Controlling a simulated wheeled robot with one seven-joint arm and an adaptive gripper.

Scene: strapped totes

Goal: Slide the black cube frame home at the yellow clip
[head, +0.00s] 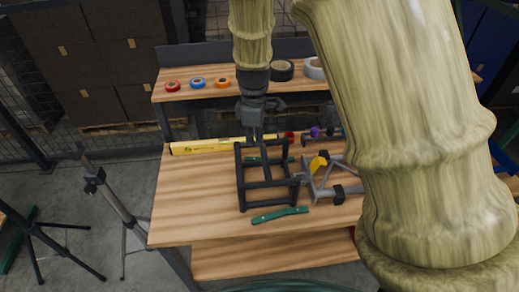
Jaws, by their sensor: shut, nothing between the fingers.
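The black cube frame (241,182) stands upright on the wooden workbench, left of a grey metal fixture (318,186). The yellow clip (318,163) sits on top of that grey fixture, just right of the cube frame. The frame's right side is close to the fixture; I cannot tell if they touch. My gripper (257,138) points down at the frame's back top edge, shut with nothing between its fingers. Whether the fingertips touch the frame is unclear. My arm hides the bench's right part.
A green-handled tool (280,215) lies in front of the frame. A yellow level (208,146) lies along the bench's back. Tape rolls (198,83) stand on the raised shelf. A tripod (112,200) stands left of the bench. The bench's left part (195,200) is clear.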

